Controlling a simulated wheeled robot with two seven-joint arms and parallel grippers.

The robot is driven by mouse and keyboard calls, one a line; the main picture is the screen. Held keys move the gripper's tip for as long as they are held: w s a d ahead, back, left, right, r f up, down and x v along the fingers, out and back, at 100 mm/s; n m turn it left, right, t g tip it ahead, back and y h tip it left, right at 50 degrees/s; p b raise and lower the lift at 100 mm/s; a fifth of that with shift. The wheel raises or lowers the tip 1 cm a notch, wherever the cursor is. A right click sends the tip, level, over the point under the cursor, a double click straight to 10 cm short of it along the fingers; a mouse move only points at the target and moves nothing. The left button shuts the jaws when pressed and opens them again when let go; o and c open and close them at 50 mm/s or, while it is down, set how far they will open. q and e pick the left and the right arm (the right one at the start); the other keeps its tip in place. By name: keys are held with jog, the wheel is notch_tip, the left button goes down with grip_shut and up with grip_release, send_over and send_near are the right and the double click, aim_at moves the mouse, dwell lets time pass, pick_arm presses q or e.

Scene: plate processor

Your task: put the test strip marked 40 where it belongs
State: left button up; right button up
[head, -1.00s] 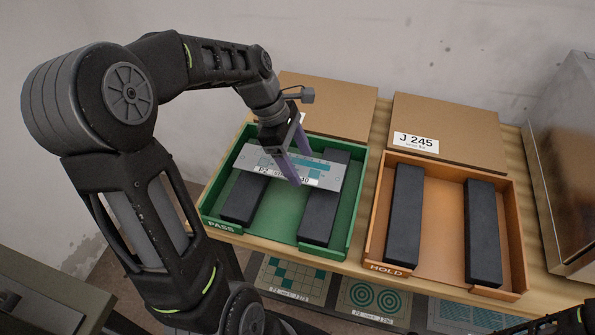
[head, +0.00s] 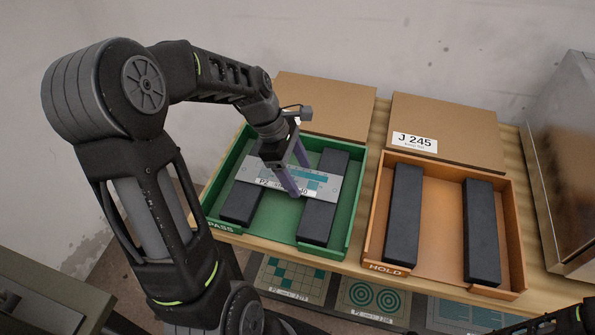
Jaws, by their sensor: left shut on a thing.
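The test strip (head: 318,180) is a grey plate with teal squares and a white label that ends in what looks like 40. It lies across the two dark bars of the green PASS tray (head: 274,241), slightly slanted; whether it touches both bars I cannot tell. My left gripper (head: 297,184), with purple fingers, is shut on the strip near its middle, and its fingers hide part of the label and pattern. The orange HOLD tray (head: 432,279) stands to the right with two bare dark bars. My right gripper is not in view.
Brown lids lie behind the trays, one labelled J 245 (head: 414,141). A metal cabinet (head: 572,150) stands at the far right. Below the table's front edge, several patterned plates lie, one with teal squares (head: 292,277) and one with circles (head: 371,297).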

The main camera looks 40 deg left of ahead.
pick_arm(q)
jog(key=o, duration=1.3)
jog(key=shift+f, duration=0.1)
jog(key=v, duration=1.2)
